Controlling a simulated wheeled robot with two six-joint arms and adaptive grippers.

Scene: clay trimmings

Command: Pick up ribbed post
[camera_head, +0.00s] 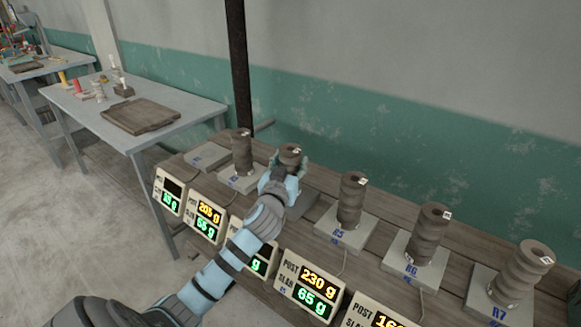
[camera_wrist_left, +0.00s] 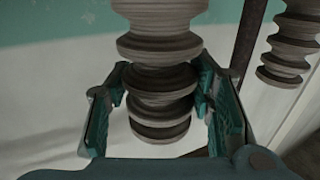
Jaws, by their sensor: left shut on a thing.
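My left gripper (camera_head: 284,172) is shut on a brown ribbed post (camera_head: 290,153) in the row of scales. The gripper hides the post's lower part in the head view, so I cannot tell whether it touches its scale. In the left wrist view the same post (camera_wrist_left: 158,80) stands between the two teal fingers (camera_wrist_left: 165,105). Similar ribbed posts stand upright on grey slabs: one (camera_head: 242,152) to the left, and others to the right (camera_head: 350,203), (camera_head: 428,235) and (camera_head: 520,275). My right gripper is not in view.
Lit weight displays (camera_head: 308,286) line the front of the wooden bench (camera_head: 385,290). An empty grey slab (camera_head: 207,157) lies at the row's left end. A dark vertical pole (camera_head: 238,60) rises behind the row. A grey table (camera_head: 185,105) with a brown board (camera_head: 140,116) stands further left.

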